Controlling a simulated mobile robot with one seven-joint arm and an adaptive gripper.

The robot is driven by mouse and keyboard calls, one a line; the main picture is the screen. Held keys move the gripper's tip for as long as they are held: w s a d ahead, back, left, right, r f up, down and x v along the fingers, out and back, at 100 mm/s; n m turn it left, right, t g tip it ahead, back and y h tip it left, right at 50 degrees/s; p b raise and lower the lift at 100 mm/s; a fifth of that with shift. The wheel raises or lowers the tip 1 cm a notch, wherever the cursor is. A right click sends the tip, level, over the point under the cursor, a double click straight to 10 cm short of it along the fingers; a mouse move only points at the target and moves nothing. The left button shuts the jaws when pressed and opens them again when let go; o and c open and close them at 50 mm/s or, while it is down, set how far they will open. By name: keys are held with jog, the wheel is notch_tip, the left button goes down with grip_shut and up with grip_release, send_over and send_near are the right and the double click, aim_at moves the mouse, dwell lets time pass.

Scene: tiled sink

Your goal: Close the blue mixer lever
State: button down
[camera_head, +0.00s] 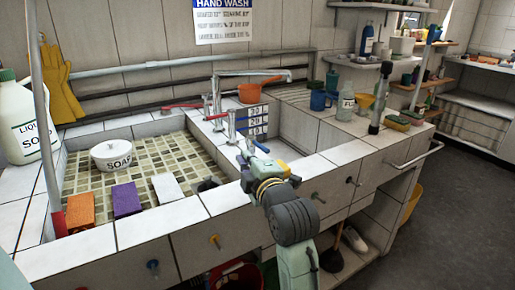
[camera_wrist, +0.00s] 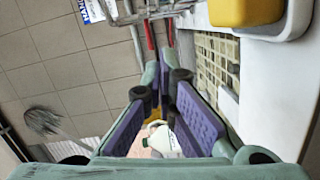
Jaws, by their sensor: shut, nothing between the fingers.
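The mixer tap (camera_head: 216,100) stands on the tiled divider between the basins. A blue lever (camera_head: 261,146) points right and down from its front column, and another blue bar shows just above it. In the wrist view, my fingers with purple pads (camera_wrist: 166,82) are shut and empty. Red bars (camera_wrist: 150,38) show beyond them. I cannot make out the blue lever there.
The left basin holds a white soap bowl (camera_head: 111,154) and orange, purple and white blocks. A soap jug (camera_head: 25,125) stands at the left. An orange pan (camera_head: 259,92) is behind the tap. Cups and bottles crowd the right counter.

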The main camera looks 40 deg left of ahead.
aim_at(258, 144)
jog(key=x, duration=0.4)
jog(key=shift+r+p, duration=0.1)
jog(key=shift+p, duration=0.25)
jog(key=shift+w+d+f+p, duration=0.15)
jog(key=shift+w+d, duration=0.1)
jog(key=shift+w, duration=0.35)
jog(key=shift+w+d+f+p, duration=0.15)
jog(key=shift+w+d, duration=0.1)
jog(key=shift+w, duration=0.35)
jog(key=shift+w+d+f, duration=0.2)
jog(key=shift+w, duration=0.45)
jog(key=shift+w+d+n+g+b, duration=0.2)
jog(key=shift+w+n+g+b, duration=0.1)
jog(key=shift+g+b, duration=0.15)
